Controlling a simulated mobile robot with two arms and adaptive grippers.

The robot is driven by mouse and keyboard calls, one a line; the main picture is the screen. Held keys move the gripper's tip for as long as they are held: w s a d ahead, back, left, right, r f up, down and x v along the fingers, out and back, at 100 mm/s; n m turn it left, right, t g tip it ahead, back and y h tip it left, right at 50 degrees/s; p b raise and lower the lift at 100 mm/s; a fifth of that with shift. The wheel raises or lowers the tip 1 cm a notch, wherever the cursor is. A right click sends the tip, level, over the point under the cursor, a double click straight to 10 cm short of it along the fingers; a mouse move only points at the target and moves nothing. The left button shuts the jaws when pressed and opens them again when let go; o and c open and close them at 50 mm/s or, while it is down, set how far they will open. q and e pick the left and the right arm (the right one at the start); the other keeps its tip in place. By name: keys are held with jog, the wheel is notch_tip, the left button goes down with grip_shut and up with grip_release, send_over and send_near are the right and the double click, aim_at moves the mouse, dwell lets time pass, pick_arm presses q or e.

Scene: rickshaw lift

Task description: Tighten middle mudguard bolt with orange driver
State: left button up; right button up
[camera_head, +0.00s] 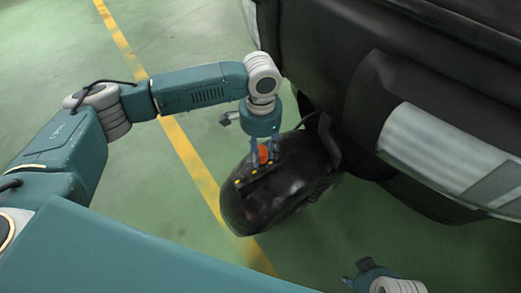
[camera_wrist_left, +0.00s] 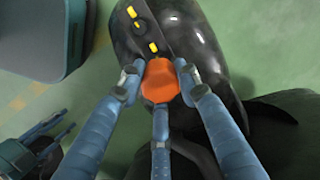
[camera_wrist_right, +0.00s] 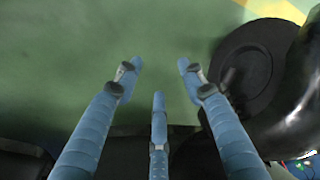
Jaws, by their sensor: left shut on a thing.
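The black mudguard (camera_head: 296,193) hangs below the dark rickshaw body; a dark strip with several yellow bolts (camera_head: 239,183) runs along its top. My left gripper (camera_head: 263,146) points down at this strip and is shut on the orange driver (camera_head: 263,155). In the left wrist view the orange driver (camera_wrist_left: 160,82) sits between the fingers, over the strip, with yellow marks (camera_wrist_left: 154,47) beyond it. The driver's tip is hidden, so I cannot tell whether it touches a bolt. My right gripper (camera_wrist_right: 157,75) is open and empty, its fingers spread.
The dark vehicle body (camera_head: 310,50) with a pale panel (camera_head: 445,150) fills the upper right of the head view. A round black wheel-like part (camera_wrist_right: 250,72) is right of my right gripper. The green floor (camera_head: 180,45) with a yellow line (camera_head: 195,165) is clear at left.

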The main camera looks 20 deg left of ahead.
pick_arm(q)
jog(key=shift+f, duration=0.15)
pick_arm(e)
jog(key=shift+f, duration=0.2)
pick_arm(q)
jog(key=shift+f, duration=0.35)
pick_arm(e)
jog(key=shift+s+a+f, duration=0.1)
jog(key=shift+s+f, duration=0.05)
jog(key=shift+f, duration=0.4)
pick_arm(q)
jog(key=shift+f, duration=0.25)
pick_arm(e)
jog(key=shift+f, duration=0.2)
pick_arm(q)
jog(key=shift+f+p, duration=0.3)
pick_arm(e)
jog(key=shift+f, duration=0.35)
pick_arm(q)
jog(key=shift+f, duration=0.15)
pick_arm(e)
jog(key=shift+f, duration=0.1)
jog(key=shift+f, duration=0.2)
jog(key=shift+f, duration=0.1)
